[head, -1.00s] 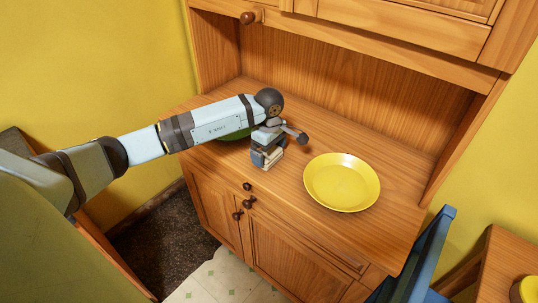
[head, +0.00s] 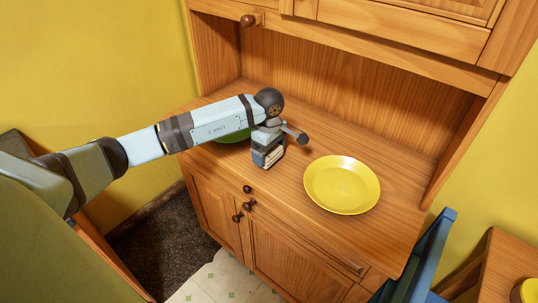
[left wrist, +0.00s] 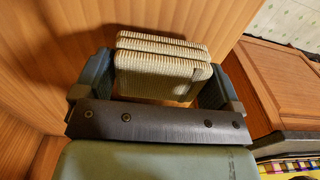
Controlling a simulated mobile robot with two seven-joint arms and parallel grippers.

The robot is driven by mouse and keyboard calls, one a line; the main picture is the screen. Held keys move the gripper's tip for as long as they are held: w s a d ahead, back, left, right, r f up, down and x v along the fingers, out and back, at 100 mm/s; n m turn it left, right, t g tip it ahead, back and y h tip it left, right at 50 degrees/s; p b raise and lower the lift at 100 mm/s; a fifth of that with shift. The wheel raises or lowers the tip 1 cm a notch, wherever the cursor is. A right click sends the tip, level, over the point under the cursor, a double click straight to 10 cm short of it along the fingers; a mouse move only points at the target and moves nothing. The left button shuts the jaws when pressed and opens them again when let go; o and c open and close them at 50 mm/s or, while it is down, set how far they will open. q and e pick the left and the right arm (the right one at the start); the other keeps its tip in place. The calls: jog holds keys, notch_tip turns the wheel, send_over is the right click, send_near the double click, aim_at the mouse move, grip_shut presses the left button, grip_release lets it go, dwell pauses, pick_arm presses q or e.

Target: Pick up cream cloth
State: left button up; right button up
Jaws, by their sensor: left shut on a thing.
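The cream cloth (left wrist: 160,72) is a folded, ribbed stack between the two fingers of my left gripper (left wrist: 155,85) in the left wrist view. In the head view the left gripper (head: 268,157) is over the cabinet's counter, left of the yellow plate, with a little of the cloth (head: 273,155) showing between its fingers. The gripper is shut on the cloth. I cannot tell whether the cloth touches the counter. My right gripper is not in view.
A yellow plate (head: 342,184) lies on the wooden counter (head: 300,140) to the right. A green dish (head: 233,136) is partly hidden behind my left arm. The cabinet's back panel and upper part enclose the counter. A blue chair (head: 425,258) stands at the lower right.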

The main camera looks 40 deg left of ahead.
pick_arm(q)
notch_tip(320, 180, up, 18)
jog(key=shift+b, duration=0.35)
jog(key=o, duration=0.4)
jog(key=c, duration=0.3)
jog(key=d+f+m, duration=1)
jog(key=d+m, duration=0.2)
jog(key=m, duration=0.4)
jog(key=shift+m, duration=0.6)
jog(key=s+r+p, duration=0.3)
jog(key=p, duration=0.1)
jog(key=s+r+p, duration=0.3)
jog(key=s+p, duration=0.1)
jog(key=s+r+p, duration=0.3)
jog(key=s+p, duration=0.1)
jog(key=p, duration=0.1)
jog(key=shift+d, duration=0.25)
